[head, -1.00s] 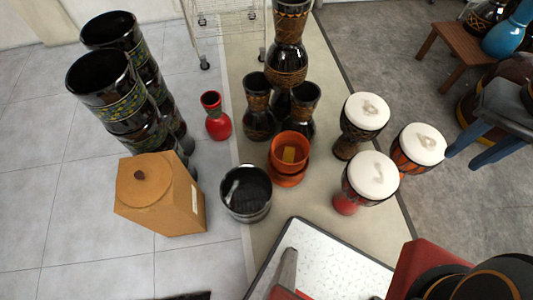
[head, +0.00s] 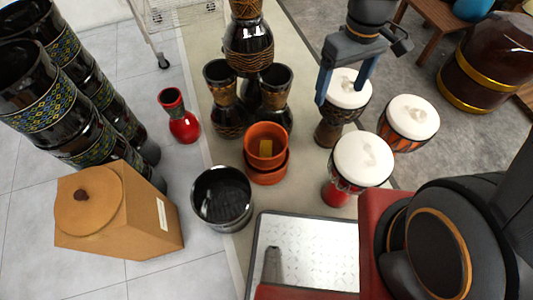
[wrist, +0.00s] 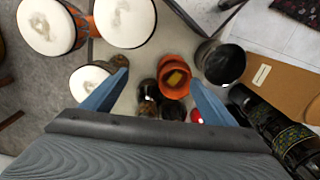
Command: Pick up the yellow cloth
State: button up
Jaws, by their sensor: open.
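A small yellow cloth (head: 265,147) lies inside an orange pot (head: 266,130) that is set in another orange pot or dish on the floor. The yellow cloth also shows in the wrist view (wrist: 175,79), inside the orange pot (wrist: 176,62). My gripper (head: 342,100) is open and empty in the head view, above the drums to the right of the orange pot and well apart from the cloth. In the wrist view the fingers (wrist: 158,88) are spread, with the orange pot beyond and between them.
White-topped goblet drums (head: 363,158) stand right of the orange pot. Dark carved drums (head: 275,100) stand close behind it. A black pot (head: 222,197), a red vase (head: 179,116) and a brown box (head: 119,211) are to the left. Tall black drums (head: 50,95) stand far left.

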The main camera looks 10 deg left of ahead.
jog(key=w+a+f+n+b, duration=0.2)
jog(key=a+f+b, duration=0.15)
jog(key=f, duration=0.35)
jog(key=w+a+f+n+b, duration=0.25)
jog(key=f+b, duration=0.25)
jog(key=f, duration=0.3)
jog(key=w+a+f+n+b, duration=0.2)
jog(key=a+f+b, duration=0.25)
jog(key=f, duration=0.25)
jog(key=n+b, duration=0.6)
jog(key=b, duration=0.6)
send_over(266, 148)
jog(key=f, duration=1.9)
jog(key=shift+d, duration=0.25)
jog(key=shift+a+f+b, duration=0.15)
jog(key=shift+f+b, duration=1.05)
jog(key=shift+f, duration=0.85)
jog(key=shift+a+f+b, duration=0.1)
jog(key=shift+f+b, duration=1.05)
jog(key=shift+f, duration=0.9)
jog(key=c, duration=0.9)
jog(key=shift+r, duration=0.15)
notch_tip(266, 148, up, 10)
jog(key=p, duration=0.5)
